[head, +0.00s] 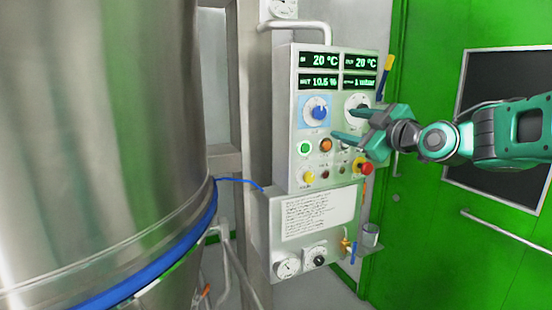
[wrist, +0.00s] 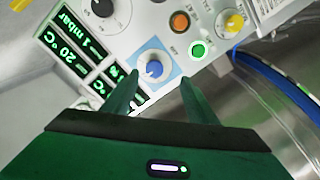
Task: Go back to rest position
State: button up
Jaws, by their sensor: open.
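My gripper (head: 352,124) is open and empty in front of the control panel (head: 285,150), reaching in from the right in the head view. Its two green fingers point left toward the panel. In the wrist view, my gripper (wrist: 160,98) has its fingers apart, with the blue knob (wrist: 154,69) showing beyond and between the tips. The knob also shows in the head view (head: 319,112) on a blue square. I cannot tell whether the fingertips touch the panel, but the knob is not gripped. A second, black knob is partly hidden behind my gripper.
A large steel vessel (head: 110,120) with a blue band fills the left. Green (head: 305,148), orange (head: 326,145), yellow (head: 308,177) and red (head: 366,168) controls sit below the knobs. A green door (head: 430,240) with a handle bar stands behind my arm. Gauges hang below the panel.

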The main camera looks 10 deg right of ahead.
jog(key=s+d+f+m+g+h, duration=0.2)
jog(key=s+d+f+m+g, duration=0.3)
jog(key=f, duration=0.4)
jog(key=s+d+f+m+g+h, duration=0.2)
jog(key=s+d+f+m+h, duration=0.15)
jog(key=s+f, duration=0.5)
jog(key=s+d+f+m+g, duration=0.2)
jog(key=s+f+m+g, duration=0.3)
jog(key=s, duration=0.7)
jog(key=s+d+f+m+g, duration=0.2)
jog(key=s+f+m+g, duration=0.3)
jog(key=s, duration=0.8)
notch_tip(320, 180, down, 3)
jog(key=shift+s+d+f, duration=0.1)
jog(key=shift+s+d, duration=0.05)
jog(key=shift+d, duration=0.2)
jog(key=shift+w+f, duration=0.25)
jog(key=shift+w, duration=0.4)
